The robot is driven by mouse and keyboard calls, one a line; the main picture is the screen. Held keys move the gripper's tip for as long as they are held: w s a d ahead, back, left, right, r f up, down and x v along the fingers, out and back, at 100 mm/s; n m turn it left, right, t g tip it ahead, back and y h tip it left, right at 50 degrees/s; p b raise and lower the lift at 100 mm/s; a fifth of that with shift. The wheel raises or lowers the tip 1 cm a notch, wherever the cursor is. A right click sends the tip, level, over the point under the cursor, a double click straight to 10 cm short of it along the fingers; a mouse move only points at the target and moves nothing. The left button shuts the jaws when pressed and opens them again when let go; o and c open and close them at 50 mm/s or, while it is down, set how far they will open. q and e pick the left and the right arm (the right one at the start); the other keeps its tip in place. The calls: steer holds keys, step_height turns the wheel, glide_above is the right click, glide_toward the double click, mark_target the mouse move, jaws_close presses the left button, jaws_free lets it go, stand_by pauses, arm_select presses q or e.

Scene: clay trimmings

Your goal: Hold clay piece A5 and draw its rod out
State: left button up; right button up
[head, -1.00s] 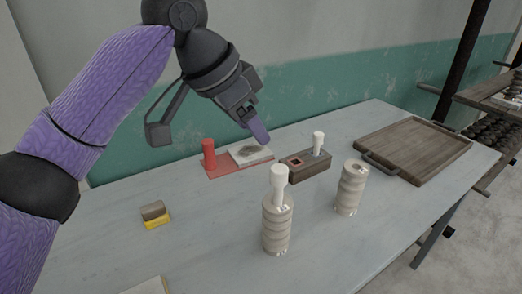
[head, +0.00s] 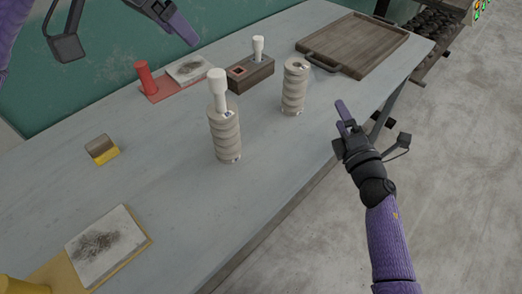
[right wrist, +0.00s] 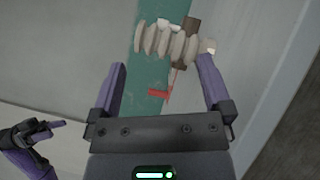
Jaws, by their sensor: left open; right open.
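Two ribbed clay pieces stand upright on the table in the head view. The nearer clay piece (head: 225,137) has a white rod (head: 217,90) standing out of its top. The other clay piece (head: 293,88), further right, shows no rod. Their labels are too small to read, so I cannot tell which is A5. My left gripper (head: 178,20) is open at the top left, partly cut off by the frame, away from both pieces. My right gripper (head: 344,115) is open and empty, right of the pieces. A ribbed piece (right wrist: 165,42) shows beyond its fingers in the right wrist view.
A wooden block (head: 251,75) with a white peg stands behind the pieces. A red tray (head: 157,93) with a red post is behind left. A yellow-and-brown block (head: 102,149), a yellow tray (head: 122,266) and a wooden board (head: 355,45) lie around. The front middle is clear.

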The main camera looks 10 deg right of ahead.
mark_target(225, 128)
steer(key=a+n+g+y, duration=0.1)
steer(key=a+n+y, duration=0.1)
steer(key=a+n, duration=0.2)
steer(key=s+a+n+g+y, duration=0.1)
steer(key=a+n+y, duration=0.1)
steer(key=a+n, duration=0.2)
steer(key=s+a+n+y, duration=0.1)
steer(key=a+n+y, duration=0.2)
steer(key=a+n, duration=0.1)
steer(key=shift+s+a+n+g, duration=0.15)
steer(key=shift+n+g, duration=0.25)
steer(key=shift+n, duration=0.4)
steer(key=s+a+n+g+y, duration=0.1)
steer(key=a+n, duration=0.1)
steer(key=a+n+g+y, duration=0.1)
steer(key=a+n, duration=0.1)
steer(key=n, duration=0.1)
steer(key=s+a+n+y, duration=0.1)
steer(key=a+n, duration=0.1)
steer(key=shift+s+a+f+g, duration=0.15)
steer(key=shift+s+f+g, duration=0.1)
steer(key=shift+s+g, duration=0.15)
steer(key=shift+n, duration=0.3)
steer(key=x, duration=0.9)
steer(key=shift+w+a, duration=0.2)
steer(key=shift+w, duration=0.1)
arm_select(q)
steer(key=shift+a, duration=0.1)
arm_select(e)
jaws_close()
